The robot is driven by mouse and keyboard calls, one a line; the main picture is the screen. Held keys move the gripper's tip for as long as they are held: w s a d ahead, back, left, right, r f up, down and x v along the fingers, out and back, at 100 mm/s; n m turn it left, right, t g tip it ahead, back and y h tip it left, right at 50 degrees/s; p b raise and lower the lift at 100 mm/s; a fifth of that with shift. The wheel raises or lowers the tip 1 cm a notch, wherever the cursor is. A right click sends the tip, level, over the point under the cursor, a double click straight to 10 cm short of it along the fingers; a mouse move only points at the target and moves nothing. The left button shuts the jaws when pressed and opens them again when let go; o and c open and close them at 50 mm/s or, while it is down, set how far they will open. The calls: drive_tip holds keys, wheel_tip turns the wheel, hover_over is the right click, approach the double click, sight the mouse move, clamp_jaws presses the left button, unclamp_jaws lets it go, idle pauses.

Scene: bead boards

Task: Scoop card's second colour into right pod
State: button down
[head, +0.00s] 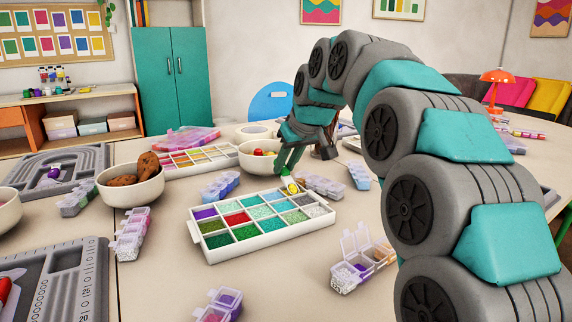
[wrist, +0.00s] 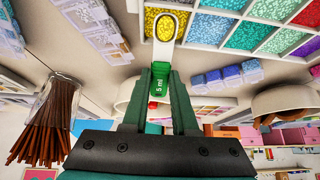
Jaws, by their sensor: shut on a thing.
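My gripper (head: 284,168) is shut on a small scoop with a green handle (wrist: 159,82) marked 5 ml and a pale oval bowl (head: 291,186). The bowl is at the far edge of a white bead tray (head: 262,253), at a yellow bead compartment (wrist: 181,19). Yellow shows within the bowl's rim; I cannot tell how full it is. Other compartments hold purple, red, green and pale beads. Clear lidded pods stand around the tray, among them an open one (head: 345,276) at front right and one (head: 133,236) at left. I cannot make out the card or tell which is the right pod.
A bowl of brown lumps (head: 131,187) and a grey bead board (head: 50,172) are at left. A white bowl (head: 255,160) stands behind the tray. In the wrist view a holder of brown sticks (wrist: 48,125) is at left.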

sight(286, 172)
drive_tip(key=shift+r+p, duration=1.65)
drive_tip(key=shift+r, duration=1.2)
